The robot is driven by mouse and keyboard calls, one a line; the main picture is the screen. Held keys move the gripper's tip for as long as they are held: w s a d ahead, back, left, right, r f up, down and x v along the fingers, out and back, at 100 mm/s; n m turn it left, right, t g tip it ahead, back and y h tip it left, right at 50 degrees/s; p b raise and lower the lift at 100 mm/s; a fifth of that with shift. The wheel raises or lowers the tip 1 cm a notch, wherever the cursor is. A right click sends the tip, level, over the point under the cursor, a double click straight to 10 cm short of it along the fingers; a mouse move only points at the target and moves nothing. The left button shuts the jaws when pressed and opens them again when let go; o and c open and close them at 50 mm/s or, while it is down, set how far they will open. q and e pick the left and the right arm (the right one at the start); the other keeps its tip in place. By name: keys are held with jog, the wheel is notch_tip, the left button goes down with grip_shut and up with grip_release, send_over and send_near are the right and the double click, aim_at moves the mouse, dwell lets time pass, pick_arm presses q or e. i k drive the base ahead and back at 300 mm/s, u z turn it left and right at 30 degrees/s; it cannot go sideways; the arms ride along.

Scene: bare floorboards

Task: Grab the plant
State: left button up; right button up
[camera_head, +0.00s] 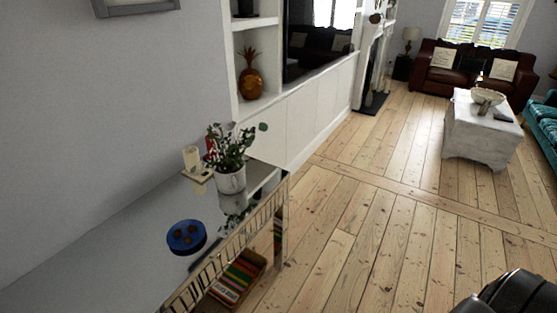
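The plant (232,147) has green leafy stems and stands upright in a white pot (231,182). It is on the far end of a narrow shelf unit with a shiny, reflective top (208,215), against the grey wall. The leaves partly cover a red object (211,146) behind them. Neither of my grippers shows in the head view. A dark rounded shape cuts into the lower right corner, with no fingers visible on it.
Beside the plant are a pale candle-like object (191,158) on a small stand and a blue round dish (186,237). A crate of books (237,277) sits lower in the unit. White cabinets (305,118) stand behind. The wooden floor (370,220) to the right is open.

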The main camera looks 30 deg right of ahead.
aim_at(229, 169)
jog(key=z, duration=0.3)
jog(key=i, duration=0.55)
jog(key=z, duration=0.15)
jog(key=k, duration=1.3)
jog(key=z, duration=0.7)
jog(key=i, duration=0.65)
jog(key=z, duration=0.8)
jog(key=i, duration=0.75)
jog(key=u, duration=0.6)
jog(key=i, duration=0.65)
jog(key=u, duration=0.55)
